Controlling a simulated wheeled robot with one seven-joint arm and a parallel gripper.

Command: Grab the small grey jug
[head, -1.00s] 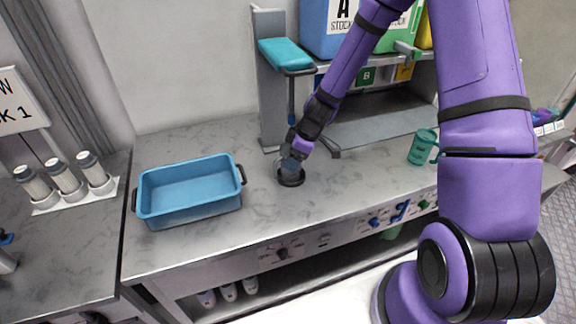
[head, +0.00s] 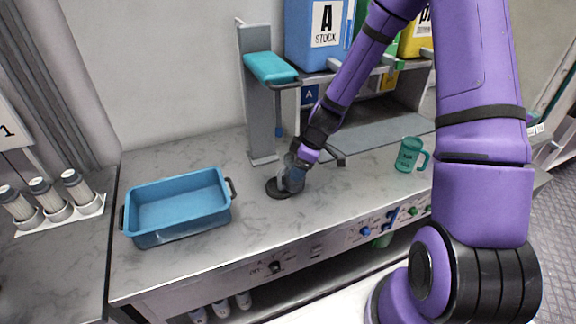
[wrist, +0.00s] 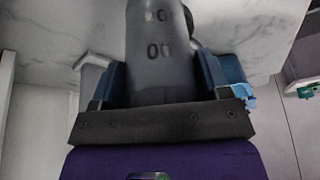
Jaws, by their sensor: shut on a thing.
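The small grey jug (wrist: 160,55) fills the middle of the wrist view, marked with dark characters. My gripper (wrist: 160,82) is shut on it, with a blue finger pad against each side. In the head view my gripper (head: 294,174) is low over the counter, with the jug largely hidden by the fingers. I cannot tell whether the jug still touches the pad.
A blue tray (head: 150,238) stands on the grey counter (head: 250,235) to the left. A grey stand with a teal top (head: 270,68) rises close behind the gripper. A green mug (head: 407,155) stands to the right. Stock bins (head: 310,50) sit on the shelf behind.

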